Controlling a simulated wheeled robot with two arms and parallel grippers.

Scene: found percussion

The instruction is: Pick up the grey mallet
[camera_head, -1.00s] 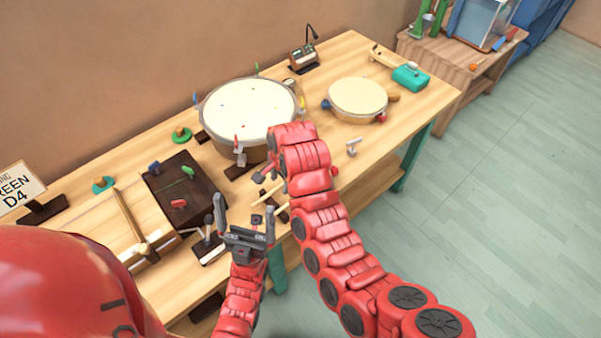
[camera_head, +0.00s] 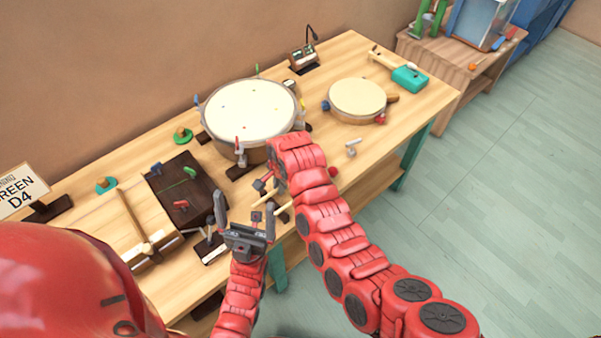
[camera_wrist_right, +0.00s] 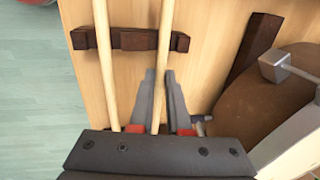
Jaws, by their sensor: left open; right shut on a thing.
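Two pale wooden mallet sticks (camera_wrist_right: 103,62) (camera_wrist_right: 166,48) lie side by side over a dark notched rest (camera_wrist_right: 132,40) in the right wrist view. Their heads are outside that view, so I cannot see there which is grey. My right gripper (camera_wrist_right: 162,76) is shut on the right-hand stick, just short of the rest. In the head view my right wrist covers most of this spot near the table's front edge. A red ball head (camera_head: 333,172) shows beside the wrist. My left gripper (camera_head: 245,208) is open and empty, with its fingers pointing up, in front of the dark box.
A large drum (camera_head: 248,108) stands just behind my right wrist. A small round drum (camera_head: 357,98) is farther right. A dark box (camera_head: 187,186) and a pale wooden board (camera_head: 110,222) lie to the left. Floor (camera_head: 480,200) is open at right.

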